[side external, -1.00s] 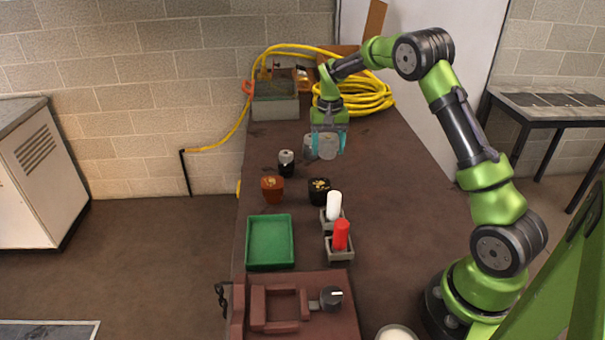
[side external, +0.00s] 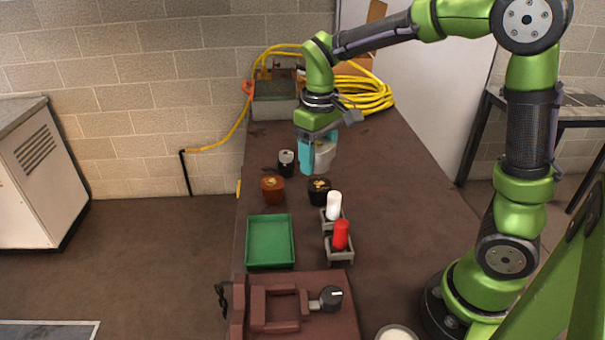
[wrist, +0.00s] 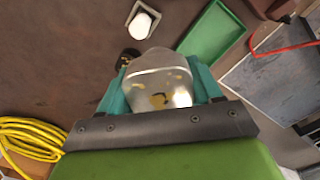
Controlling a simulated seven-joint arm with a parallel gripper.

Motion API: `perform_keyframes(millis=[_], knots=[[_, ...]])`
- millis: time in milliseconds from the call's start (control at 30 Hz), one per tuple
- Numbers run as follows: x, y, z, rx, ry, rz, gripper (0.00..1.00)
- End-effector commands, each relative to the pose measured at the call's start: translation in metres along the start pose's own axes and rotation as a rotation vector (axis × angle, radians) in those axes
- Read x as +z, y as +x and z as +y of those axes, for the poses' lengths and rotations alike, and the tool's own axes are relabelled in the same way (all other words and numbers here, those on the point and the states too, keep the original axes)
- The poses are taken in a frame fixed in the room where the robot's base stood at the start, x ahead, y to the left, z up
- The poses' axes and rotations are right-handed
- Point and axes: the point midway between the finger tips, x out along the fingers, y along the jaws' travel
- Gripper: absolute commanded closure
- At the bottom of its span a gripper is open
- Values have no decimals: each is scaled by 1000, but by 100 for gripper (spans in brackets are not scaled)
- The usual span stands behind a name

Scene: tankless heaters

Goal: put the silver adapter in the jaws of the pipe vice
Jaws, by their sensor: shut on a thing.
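My gripper (side external: 313,158) is shut on the silver adapter (side external: 323,157), a pale grey rounded piece held above the table near its far end. In the wrist view the adapter (wrist: 157,88) sits between the two teal fingers, its shiny face with yellowish marks toward the camera. The reddish-brown pipe vice (side external: 267,282) stands at the near end of the table, well away from my gripper. Its squared jaws (side external: 258,310) show a gap between them, with a dark knob at the right. In the wrist view only an edge of the vice (wrist: 272,7) shows.
Between adapter and vice are a black-and-silver piece (side external: 286,162), an orange-brown pot (side external: 272,189), a black pot (side external: 319,190), a white cylinder (side external: 334,205) and a red cylinder (side external: 341,235) in grey holders, and a green tray (side external: 270,243). A yellow hose (side external: 365,97) lies behind.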

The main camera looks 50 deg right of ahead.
Motion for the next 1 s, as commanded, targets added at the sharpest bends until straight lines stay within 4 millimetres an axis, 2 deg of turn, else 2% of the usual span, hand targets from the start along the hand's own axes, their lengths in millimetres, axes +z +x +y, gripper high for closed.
perform_keyframes(millis=[133,267,367,533,700,800,900,1000], knots=[[-1,-5,-5,0,-13,2,86],[8,-2,16,0,45,1,86],[28,17,40,-1,134,-2,86],[78,63,79,-2,367,-4,86],[124,102,96,-2,587,-3,86],[141,118,97,-1,682,-2,86],[146,127,97,-1,741,1,86],[133,128,104,1,774,4,86]])
